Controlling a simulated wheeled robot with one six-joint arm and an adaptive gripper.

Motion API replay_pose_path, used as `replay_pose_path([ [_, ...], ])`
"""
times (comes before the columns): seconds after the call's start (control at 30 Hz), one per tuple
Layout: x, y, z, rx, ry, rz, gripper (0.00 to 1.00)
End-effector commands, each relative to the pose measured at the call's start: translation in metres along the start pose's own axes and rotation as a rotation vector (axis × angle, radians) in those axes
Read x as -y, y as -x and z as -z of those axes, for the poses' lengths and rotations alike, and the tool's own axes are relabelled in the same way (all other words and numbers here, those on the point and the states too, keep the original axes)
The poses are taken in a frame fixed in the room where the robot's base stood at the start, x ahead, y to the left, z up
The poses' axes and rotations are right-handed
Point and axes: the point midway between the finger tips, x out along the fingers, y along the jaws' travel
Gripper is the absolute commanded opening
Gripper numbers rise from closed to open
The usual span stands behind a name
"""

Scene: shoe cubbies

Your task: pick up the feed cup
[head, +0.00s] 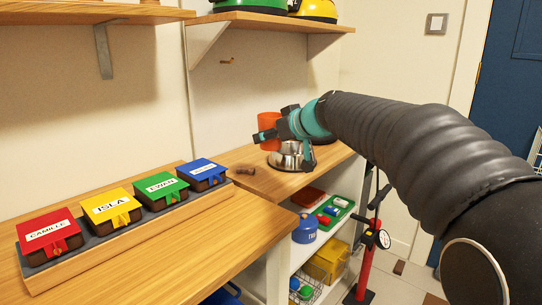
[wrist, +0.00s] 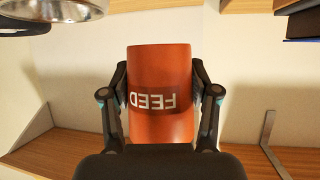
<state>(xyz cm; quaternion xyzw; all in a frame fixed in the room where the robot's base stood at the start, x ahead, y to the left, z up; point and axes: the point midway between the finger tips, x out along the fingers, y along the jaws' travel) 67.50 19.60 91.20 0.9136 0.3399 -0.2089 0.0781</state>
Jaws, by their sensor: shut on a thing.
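The feed cup (wrist: 160,65) is orange-red, with white "FEED" lettering that appears upside down in the wrist view. My gripper (wrist: 160,88) is shut on it, one finger against each side. In the head view the cup (head: 268,126) shows at the left end of my arm, partly covered by my gripper (head: 284,138). It looks held above the wooden counter, close to a steel bowl (head: 288,160). The cup's base and inside cannot be made out.
Red, yellow, green and blue name-labelled boxes (head: 112,207) stand on the front left counter (head: 160,262). A brown piece (head: 243,170) lies near the bowl. A shelf (head: 270,22) with helmet-like items hangs above. Cubbies below hold a blue canister (head: 305,230) and a green tray (head: 333,212).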

Motion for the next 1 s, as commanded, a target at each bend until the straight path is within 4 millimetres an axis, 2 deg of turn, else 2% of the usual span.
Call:
replay_pose_path([
  [0.03,0.0,0.009,0.019,-0.005,0.004,-0.002,0.22],
  [0.4,-0.001,0.055,0.115,-0.004,0.003,-0.002,0.22],
  [0.6,-0.001,0.069,0.144,-0.002,0.001,-0.001,0.22],
  [1.0,0.0,0.083,0.174,-0.002,0.0,0.0,0.22],
])
